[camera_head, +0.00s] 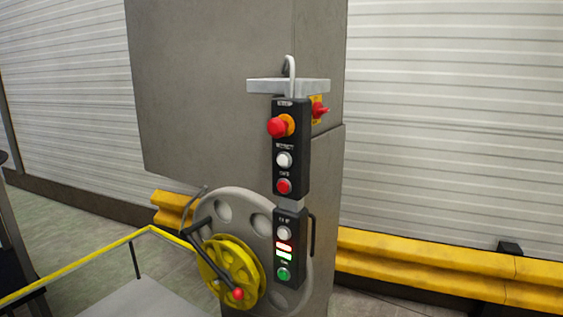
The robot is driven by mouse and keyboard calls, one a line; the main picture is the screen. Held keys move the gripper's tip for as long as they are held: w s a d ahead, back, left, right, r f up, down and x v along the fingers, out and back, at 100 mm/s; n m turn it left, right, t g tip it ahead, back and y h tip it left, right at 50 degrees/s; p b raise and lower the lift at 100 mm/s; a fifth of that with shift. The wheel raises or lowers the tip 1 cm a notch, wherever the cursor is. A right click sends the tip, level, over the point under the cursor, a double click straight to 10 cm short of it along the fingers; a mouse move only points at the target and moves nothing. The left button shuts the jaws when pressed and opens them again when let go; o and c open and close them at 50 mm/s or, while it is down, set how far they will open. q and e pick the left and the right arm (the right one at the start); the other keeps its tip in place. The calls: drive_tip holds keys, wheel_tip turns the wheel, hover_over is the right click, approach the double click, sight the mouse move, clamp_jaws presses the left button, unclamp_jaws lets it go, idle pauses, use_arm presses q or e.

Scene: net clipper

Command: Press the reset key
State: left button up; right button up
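A black control panel hangs on a grey column. Its upper box (304,150) carries a red mushroom button (277,127) on an orange collar, a white button (284,160) and a red button (284,186). The small labels are too blurred to read, so I cannot tell which one is the reset key. Neither of my grippers is in view.
A red switch (319,110) sits on the column's right side. A yellow and grey handwheel (232,265) with a red-knobbed crank stands left of the lower box. A yellow rail (80,265) runs at lower left. Yellow barriers (430,268) line the ribbed wall.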

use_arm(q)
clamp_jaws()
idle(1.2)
